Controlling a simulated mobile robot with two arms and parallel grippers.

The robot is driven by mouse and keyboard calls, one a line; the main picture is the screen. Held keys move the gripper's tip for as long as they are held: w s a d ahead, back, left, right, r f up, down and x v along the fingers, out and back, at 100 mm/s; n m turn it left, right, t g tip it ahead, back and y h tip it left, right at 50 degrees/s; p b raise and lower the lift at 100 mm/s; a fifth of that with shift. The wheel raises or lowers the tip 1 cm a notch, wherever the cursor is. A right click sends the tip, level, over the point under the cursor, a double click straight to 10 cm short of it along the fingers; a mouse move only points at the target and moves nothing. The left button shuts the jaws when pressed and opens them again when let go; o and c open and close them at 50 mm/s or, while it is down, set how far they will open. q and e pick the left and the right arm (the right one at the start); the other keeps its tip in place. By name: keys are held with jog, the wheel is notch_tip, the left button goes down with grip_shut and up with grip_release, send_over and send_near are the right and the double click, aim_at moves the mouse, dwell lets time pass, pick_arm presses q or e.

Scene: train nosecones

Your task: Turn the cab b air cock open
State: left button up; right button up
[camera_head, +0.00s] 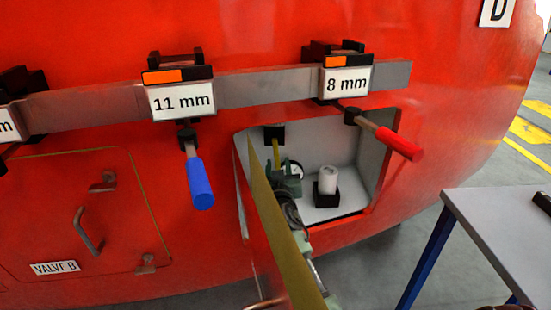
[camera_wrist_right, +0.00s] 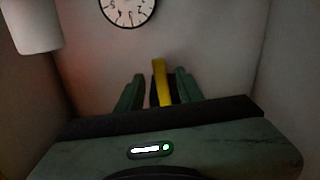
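A yellow lever (camera_head: 276,152) hangs from a black block (camera_head: 274,133) at the upper left of an open white compartment (camera_head: 345,140) in the red train nose. I take it for the air cock; no label on it is readable. My right gripper (camera_head: 284,172) is inside the compartment, just below the lever. In the right wrist view the lever (camera_wrist_right: 159,80) stands upright between the two green fingers (camera_wrist_right: 158,90). The fingers are apart, with a gap showing left of the lever. Contact on its right side is unclear. My left gripper is not in view.
The open door (camera_head: 280,225), seen edge-on, partly hides my right arm. A round gauge (camera_head: 297,171) and a white cylinder (camera_head: 328,179) in a black holder are inside. A closed VALVE B hatch (camera_head: 120,215) is left, a table (camera_head: 495,220) right.

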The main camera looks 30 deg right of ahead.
aim_at(277, 157)
jog(key=x, duration=0.5)
jog(key=shift+a+f, duration=0.1)
grip_shut()
dwell(1.3)
